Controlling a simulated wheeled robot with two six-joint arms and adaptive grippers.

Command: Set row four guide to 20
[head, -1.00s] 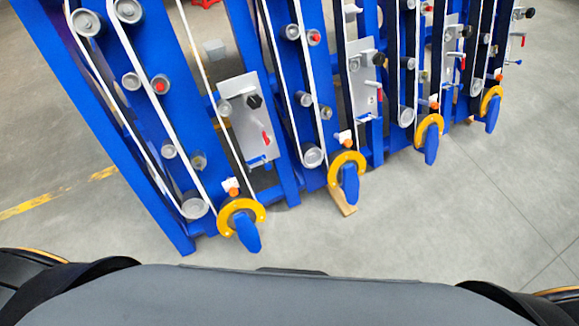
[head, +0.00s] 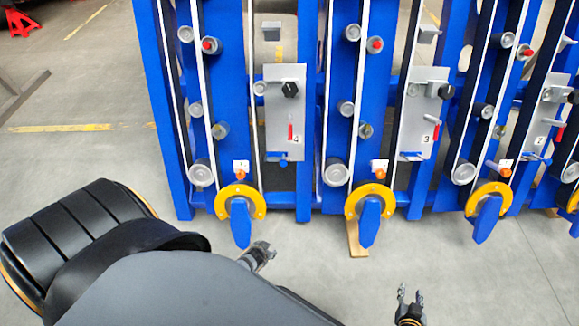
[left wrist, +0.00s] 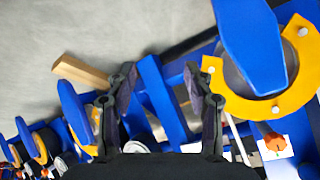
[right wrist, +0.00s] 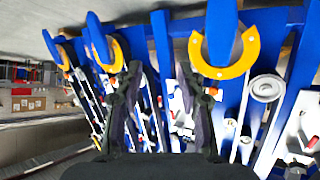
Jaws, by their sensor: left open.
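The row four guide is a yellow ring (head: 258,205) with a blue lever (head: 241,222) pointing down, below the grey plate marked 4 (head: 285,125). Its scale is too small to read. In the left wrist view its ring (left wrist: 303,90) and lever (left wrist: 250,45) stand large at the right, apart from the fingers. My left gripper (head: 260,254) is open and empty, in front of and just below right of that lever; it also shows in the left wrist view (left wrist: 160,85). My right gripper (head: 410,303) is open and empty, lower right; its fingers show in its wrist view (right wrist: 162,85).
Similar guides stand to the right, including the row three ring (head: 387,205) below the plate marked 3 (head: 420,128). A wooden block (head: 357,243) lies on the floor under row three. Blue frame posts and belts fill the back. Grey floor in front is clear.

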